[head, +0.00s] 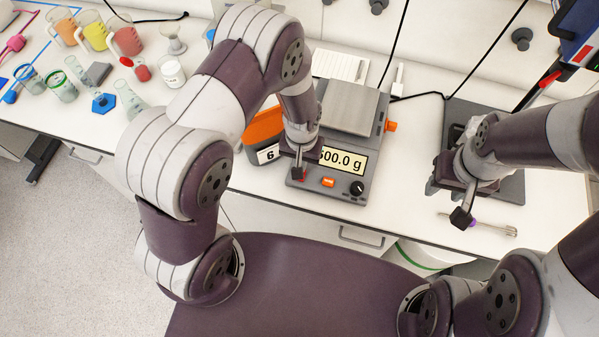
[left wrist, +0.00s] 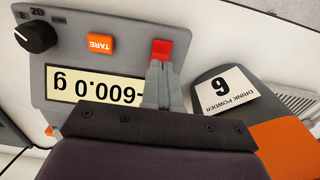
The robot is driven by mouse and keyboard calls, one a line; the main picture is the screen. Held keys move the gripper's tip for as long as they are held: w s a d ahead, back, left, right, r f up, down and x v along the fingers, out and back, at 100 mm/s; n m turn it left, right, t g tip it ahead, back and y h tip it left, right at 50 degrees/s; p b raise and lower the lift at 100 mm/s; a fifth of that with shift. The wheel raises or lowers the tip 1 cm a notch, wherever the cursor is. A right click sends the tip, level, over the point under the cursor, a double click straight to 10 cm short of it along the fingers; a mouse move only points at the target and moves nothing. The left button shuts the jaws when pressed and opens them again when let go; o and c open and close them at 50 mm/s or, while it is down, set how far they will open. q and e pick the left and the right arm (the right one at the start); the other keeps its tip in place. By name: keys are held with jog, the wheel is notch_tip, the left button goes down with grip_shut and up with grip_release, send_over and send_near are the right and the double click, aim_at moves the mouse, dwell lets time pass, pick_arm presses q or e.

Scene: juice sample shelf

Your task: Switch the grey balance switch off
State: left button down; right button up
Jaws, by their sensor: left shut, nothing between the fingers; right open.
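The grey balance (head: 372,153) stands on the bench with a metal pan on top. Its display (left wrist: 97,88) is lit and reads -600.0 g in the left wrist view; my left gripper partly covers it in the head view. A red switch (left wrist: 162,49) sits on its front panel beside the orange TARE button (left wrist: 100,41) and the black knob (left wrist: 38,37). My left gripper (left wrist: 161,64) is shut and empty, its fingertips at the near edge of the red switch; I cannot tell whether they touch. My right gripper (head: 461,218) is open and empty, low over the bench at right.
An orange drink powder tub (head: 262,128) labelled 6 stands close left of the balance. A metal whisk-like tool (head: 490,226) lies near my right gripper. A dark stand base (head: 512,187) is behind it. Beakers and coloured jugs (head: 95,32) crowd the far left.

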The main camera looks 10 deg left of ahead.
pick_arm(q)
jog(key=shift+f+b, duration=0.65)
jog(key=shift+f, duration=0.3)
dwell(0.8)
jog(key=shift+r, duration=0.1)
notch_tip(320, 180, up, 7)
jog(key=p, duration=0.6)
dwell(0.3)
